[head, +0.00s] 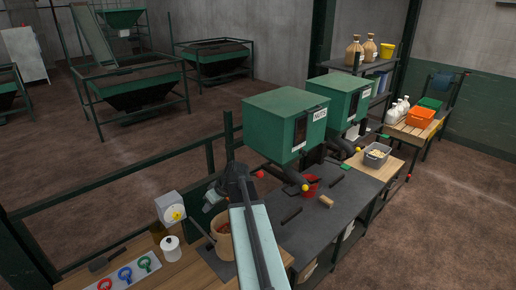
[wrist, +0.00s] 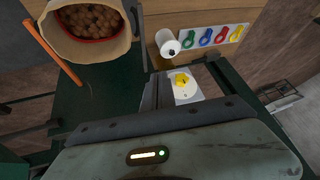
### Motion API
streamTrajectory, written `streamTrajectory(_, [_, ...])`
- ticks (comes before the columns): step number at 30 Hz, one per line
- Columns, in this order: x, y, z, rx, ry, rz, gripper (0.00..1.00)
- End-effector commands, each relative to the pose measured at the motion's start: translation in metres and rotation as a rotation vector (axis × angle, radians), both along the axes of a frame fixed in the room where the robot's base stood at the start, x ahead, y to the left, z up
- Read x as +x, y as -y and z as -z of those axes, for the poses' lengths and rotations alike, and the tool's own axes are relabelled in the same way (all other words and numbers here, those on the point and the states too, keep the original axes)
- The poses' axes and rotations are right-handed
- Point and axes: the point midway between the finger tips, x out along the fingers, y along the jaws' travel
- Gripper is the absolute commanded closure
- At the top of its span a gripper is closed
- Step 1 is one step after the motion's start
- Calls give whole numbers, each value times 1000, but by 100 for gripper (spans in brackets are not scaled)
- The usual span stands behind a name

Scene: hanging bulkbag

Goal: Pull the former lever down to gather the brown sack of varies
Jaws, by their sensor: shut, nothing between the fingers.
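A tan sack (wrist: 128,42) with a red inner edge is full of round brown nuts, at the top left of the wrist view. In the head view the tan sack (head: 222,246) stands on the near bench, just below my gripper. My gripper (head: 238,176) is dark, shut and empty, raised beside the bench; its fingertips are hard to make out. A dark bar (head: 201,230) slants across the sack's left side. An orange rod (wrist: 54,54) shows left of the sack in the wrist view. I cannot tell which of these is the former lever.
A white dispenser with a yellow knob (head: 171,211), a white roll (head: 170,249) and coloured rings (head: 124,275) are left of the sack. A dark green rail (head: 110,172) runs behind the bench.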

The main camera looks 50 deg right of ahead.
Motion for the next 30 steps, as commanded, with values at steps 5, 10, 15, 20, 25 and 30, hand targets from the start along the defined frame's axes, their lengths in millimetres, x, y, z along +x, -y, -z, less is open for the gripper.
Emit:
streamTrajectory(5, [-34, 168, -111, -108, 263, 69, 100])
streamTrajectory(10, [-67, 240, -146, -199, 373, 107, 100])
streamTrajectory(15, [-75, 254, -150, -223, 395, 112, 100])
streamTrajectory(20, [-74, 253, -148, -221, 394, 111, 100])
streamTrajectory(25, [-71, 252, -145, -221, 393, 110, 100])
streamTrajectory(30, [-57, 252, -132, -220, 394, 108, 100])
